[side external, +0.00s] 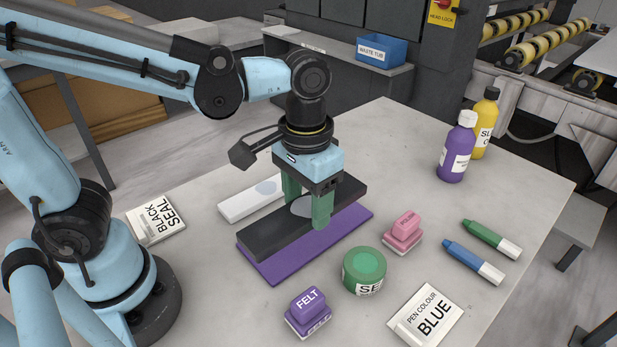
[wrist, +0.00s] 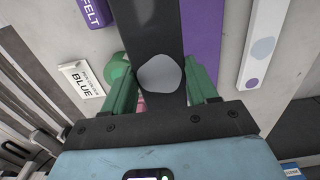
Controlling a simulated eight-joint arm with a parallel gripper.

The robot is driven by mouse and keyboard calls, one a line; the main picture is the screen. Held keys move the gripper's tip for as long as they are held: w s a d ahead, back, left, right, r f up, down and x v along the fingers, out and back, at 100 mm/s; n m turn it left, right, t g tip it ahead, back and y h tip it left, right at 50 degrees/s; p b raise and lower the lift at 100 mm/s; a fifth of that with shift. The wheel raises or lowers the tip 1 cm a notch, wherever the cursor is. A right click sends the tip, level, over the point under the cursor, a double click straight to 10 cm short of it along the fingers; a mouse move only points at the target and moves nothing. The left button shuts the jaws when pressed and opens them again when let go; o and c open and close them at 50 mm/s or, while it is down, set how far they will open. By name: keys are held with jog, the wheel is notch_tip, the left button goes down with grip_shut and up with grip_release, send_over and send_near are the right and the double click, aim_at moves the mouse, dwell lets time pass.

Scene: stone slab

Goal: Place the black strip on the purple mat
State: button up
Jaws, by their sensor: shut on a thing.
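The black strip (side external: 268,235) is long and flat, with a grey oval patch on top. My gripper (side external: 306,206) has its green fingers shut on the strip, one on each long side near the patch. The strip lies level over the purple mat (side external: 325,233), roughly parallel to it and shifted toward its back edge. I cannot tell whether it touches the mat. In the wrist view the strip (wrist: 150,30) runs away between the fingers (wrist: 162,92), and the mat (wrist: 203,30) shows along its right side.
A white strip (side external: 235,207) lies behind the mat. A green tub (side external: 364,268), pink block (side external: 405,228), purple felt block (side external: 308,308) and BLUE box (side external: 425,317) stand in front and right. Two markers (side external: 474,262) and bottles (side external: 457,150) are further right. A BLACK SEAL box (side external: 157,220) lies left.

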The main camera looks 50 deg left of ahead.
jog(key=w+a+f, duration=0.1)
jog(key=a+f, duration=0.1)
jog(key=w+a+f, duration=0.1)
jog(key=w+f, duration=0.1)
jog(key=w+a+f, duration=0.2)
jog(key=f, duration=0.1)
jog(key=shift+a, duration=0.35)
jog(key=shift+f, duration=1.95)
jog(key=shift+f, duration=0.1)
jog(key=o, duration=1.4)
